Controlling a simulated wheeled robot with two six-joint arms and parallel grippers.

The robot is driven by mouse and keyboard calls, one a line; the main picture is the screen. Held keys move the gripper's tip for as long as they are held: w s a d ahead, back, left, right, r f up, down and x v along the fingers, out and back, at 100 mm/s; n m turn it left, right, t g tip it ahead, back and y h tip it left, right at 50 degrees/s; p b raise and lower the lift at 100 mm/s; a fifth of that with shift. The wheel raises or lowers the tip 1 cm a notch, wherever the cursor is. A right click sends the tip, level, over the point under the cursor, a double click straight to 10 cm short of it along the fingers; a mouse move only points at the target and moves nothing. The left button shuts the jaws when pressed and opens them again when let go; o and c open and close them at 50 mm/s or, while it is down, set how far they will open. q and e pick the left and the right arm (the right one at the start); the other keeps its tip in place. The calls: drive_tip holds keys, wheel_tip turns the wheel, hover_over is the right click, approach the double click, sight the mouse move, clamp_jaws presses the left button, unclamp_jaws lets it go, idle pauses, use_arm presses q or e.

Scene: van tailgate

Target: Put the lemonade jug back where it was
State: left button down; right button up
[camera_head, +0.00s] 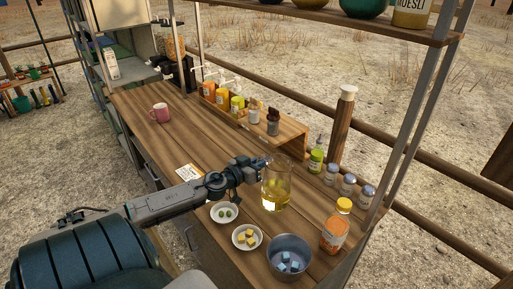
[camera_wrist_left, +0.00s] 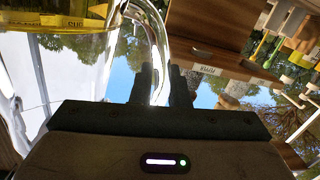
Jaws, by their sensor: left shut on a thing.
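The lemonade jug (camera_head: 276,188) is clear glass with yellow liquid low inside. It is upright over the front part of the wooden counter, right of the small bowls; I cannot tell whether its base touches the wood. My left gripper (camera_head: 262,163) is at the jug's left side, shut on its handle. In the left wrist view the curved glass handle (camera_wrist_left: 160,45) runs between the fingers (camera_wrist_left: 158,85), and the jug's yellow contents (camera_wrist_left: 60,15) show at the upper left. My right gripper is not in view.
A green bottle (camera_head: 316,160) and several shakers are behind. A pink mug (camera_head: 159,113) stands farther left, with bare wood around.

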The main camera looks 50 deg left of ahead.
sight(277, 159)
use_arm(q)
drive_tip(key=w+d+p, duration=0.1)
drive_tip(key=p, duration=0.1)
drive_tip(key=w+d+p, duration=0.1)
drive_tip(key=p, duration=0.1)
drive_tip(key=w+d+p, duration=0.1)
drive_tip(key=w+p, duration=0.1)
drive_tip(key=shift+d+r, duration=0.1)
drive_tip(key=shift+r, duration=0.15)
drive_tip(key=w+d+f+b, duration=0.2)
drive_tip(key=w+d+f, duration=0.3)
drive_tip(key=w, duration=0.1)
idle(0.4)
drive_tip(key=shift+d+r, duration=0.1)
drive_tip(key=c, duration=1.5)
unclamp_jaws()
drive_tip(key=shift+f, duration=0.2)
drive_tip(key=shift+c, duration=0.2)
drive_tip(key=shift+o, duration=0.7)
drive_tip(key=shift+s+r, duration=0.1)
